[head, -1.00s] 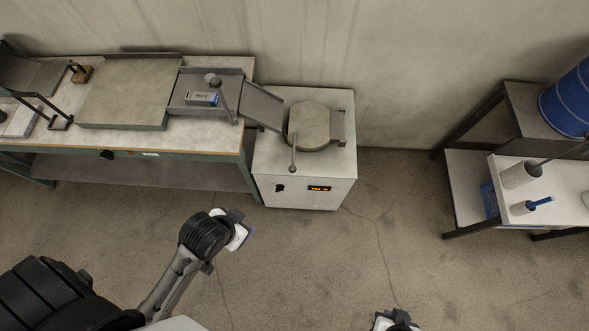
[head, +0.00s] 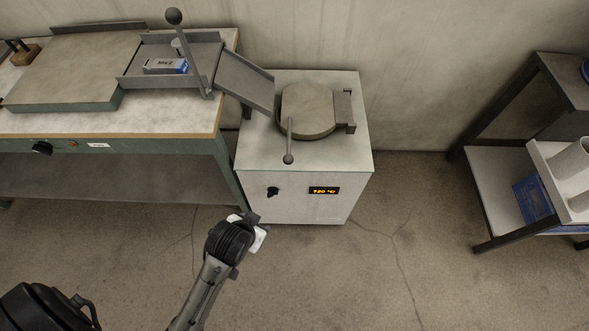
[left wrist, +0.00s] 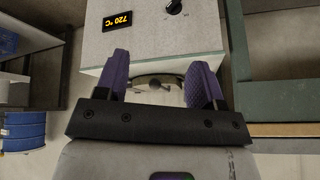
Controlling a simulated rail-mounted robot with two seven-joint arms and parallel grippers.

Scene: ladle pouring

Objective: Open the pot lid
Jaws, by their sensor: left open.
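The pot lid (head: 307,112) is a round grey-beige disc, lying closed on top of the white furnace box (head: 305,192). A hinge bracket (head: 344,110) is at its right side. My left gripper (head: 250,222) is in front of the box, low and apart from the handle. In the left wrist view its two purple fingers (left wrist: 160,72) are spread, with nothing held. Part of the box top and the ball end (left wrist: 154,85) show between them. My right gripper is out of view.
A workbench (head: 120,120) stands left of the box, with a slab and a tray holding a small labelled block (head: 165,66). A sloped chute (head: 245,80) runs from the tray toward the lid. A shelf rack (head: 490,195) stands at the right. The floor between is clear.

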